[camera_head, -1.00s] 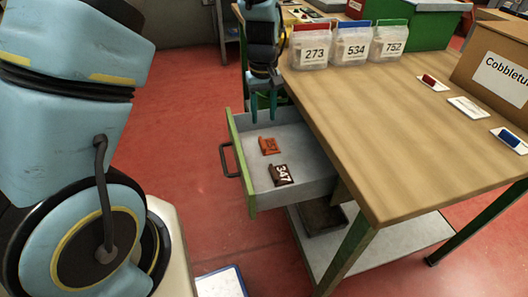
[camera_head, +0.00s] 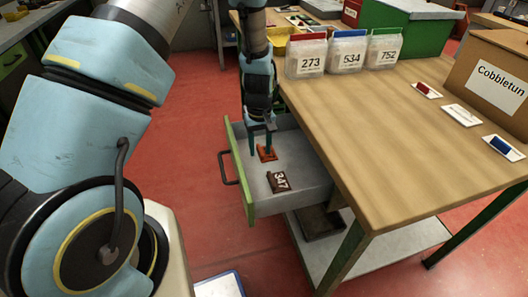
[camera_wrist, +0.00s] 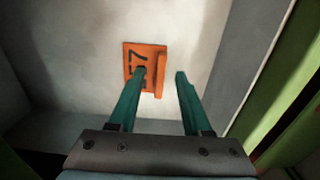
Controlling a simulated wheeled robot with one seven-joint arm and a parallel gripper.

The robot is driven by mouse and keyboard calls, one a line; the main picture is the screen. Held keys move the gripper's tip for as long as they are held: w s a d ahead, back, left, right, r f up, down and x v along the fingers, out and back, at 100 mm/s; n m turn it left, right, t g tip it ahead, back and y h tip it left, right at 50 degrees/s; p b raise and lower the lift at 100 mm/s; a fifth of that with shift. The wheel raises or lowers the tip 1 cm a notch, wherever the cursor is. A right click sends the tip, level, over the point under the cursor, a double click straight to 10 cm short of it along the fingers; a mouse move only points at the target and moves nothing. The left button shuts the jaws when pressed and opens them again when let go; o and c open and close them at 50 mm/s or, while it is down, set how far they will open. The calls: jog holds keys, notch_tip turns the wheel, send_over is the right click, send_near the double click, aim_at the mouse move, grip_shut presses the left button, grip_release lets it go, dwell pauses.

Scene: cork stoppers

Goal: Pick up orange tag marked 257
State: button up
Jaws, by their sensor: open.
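The orange tag (camera_head: 267,154) lies in the open drawer (camera_head: 297,188) of the workbench. In the wrist view the orange tag (camera_wrist: 147,66) has dark digits, partly covered by my left finger; a 7 and part of a 5 show. A raised ridge runs along its right side. My gripper (camera_head: 262,150) is open and inside the drawer at the tag. In the wrist view my gripper (camera_wrist: 161,73) has its left fingertip over the tag's digits and its right fingertip to the right of the ridge. Whether the fingers touch the tag I cannot tell.
A dark brown tag marked 347 (camera_head: 278,181) lies nearer the drawer's front in the head view. The green drawer front (camera_head: 240,170) and the bench top (camera_head: 380,130) flank my gripper. Bags marked 273 (camera_head: 306,58), 534 (camera_head: 347,52) and 752 (camera_head: 383,50) stand on the bench.

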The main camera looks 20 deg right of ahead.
grip_shut()
dwell(0.6)
